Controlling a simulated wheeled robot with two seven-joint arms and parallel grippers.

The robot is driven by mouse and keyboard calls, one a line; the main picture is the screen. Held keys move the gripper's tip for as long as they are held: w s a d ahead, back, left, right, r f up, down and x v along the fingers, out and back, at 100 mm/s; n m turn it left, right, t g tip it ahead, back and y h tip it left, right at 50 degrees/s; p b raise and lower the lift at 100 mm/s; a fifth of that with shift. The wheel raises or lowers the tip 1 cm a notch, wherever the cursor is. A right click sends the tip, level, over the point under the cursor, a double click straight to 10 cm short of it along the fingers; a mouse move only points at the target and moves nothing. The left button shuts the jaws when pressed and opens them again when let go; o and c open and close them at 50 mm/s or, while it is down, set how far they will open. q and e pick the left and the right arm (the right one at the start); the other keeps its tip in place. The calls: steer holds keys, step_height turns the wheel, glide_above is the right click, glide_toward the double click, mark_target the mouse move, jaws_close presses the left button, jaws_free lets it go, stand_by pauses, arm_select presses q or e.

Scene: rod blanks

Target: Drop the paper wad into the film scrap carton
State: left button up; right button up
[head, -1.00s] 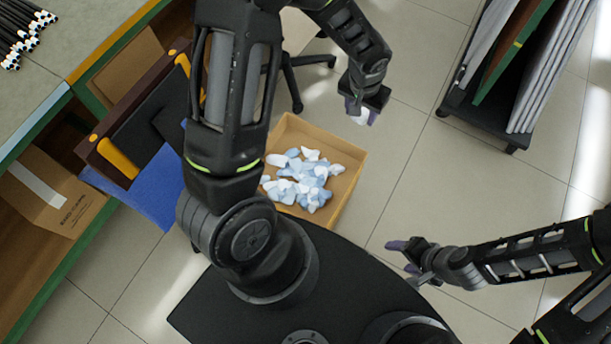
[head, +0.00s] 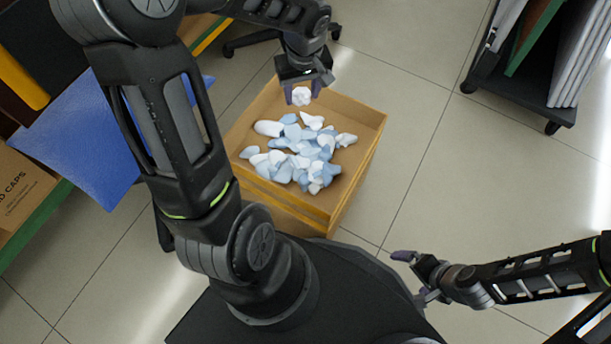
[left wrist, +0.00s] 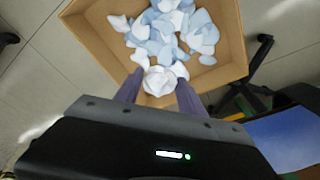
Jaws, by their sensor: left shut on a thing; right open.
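The paper wad (head: 301,96) is white and crumpled. My left gripper (head: 302,94) is shut on it and holds it over the far edge of the film scrap carton (head: 362,112). In the left wrist view the wad (left wrist: 161,80) sits between the two purple fingers of the left gripper (left wrist: 158,88), with the open carton (left wrist: 231,50) beyond it. The carton is an open tan box holding many pale blue and white scraps (head: 300,155). My right gripper (head: 408,274) is open and empty, low at the right, apart from the carton.
A blue sheet (head: 85,145) hangs at the left beside a cardboard box (head: 22,195). A dark chair base (head: 250,40) stands behind the carton. A cart with upright panels (head: 550,60) stands at the back right. The tiled floor right of the carton is clear.

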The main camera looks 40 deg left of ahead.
arm_select(q)
steer(key=shift+s+a+f, duration=0.2)
steer(key=shift+a+f, duration=0.05)
steer(key=shift+f, duration=0.4)
steer(key=shift+s+a+r+n, duration=0.1)
steer(key=shift+n, duration=0.2)
arm_select(e)
steer(key=shift+w+f, duration=0.1)
steer(key=shift+f, duration=0.7)
arm_select(q)
steer(key=shift+b, duration=0.35)
arm_select(e)
steer(key=shift+f, duration=0.1)
arm_select(q)
step_height(320, 180, down, 6)
steer(key=b, duration=0.4)
arm_select(e)
steer(key=f, duration=0.4)
steer(key=shift+w+f, duration=0.25)
steer(key=shift+w, duration=0.1)
arm_select(q)
steer(key=o, duration=1.4)
steer(key=shift+r, duration=0.1)
arm_select(e)
steer(key=shift+r, duration=0.1)
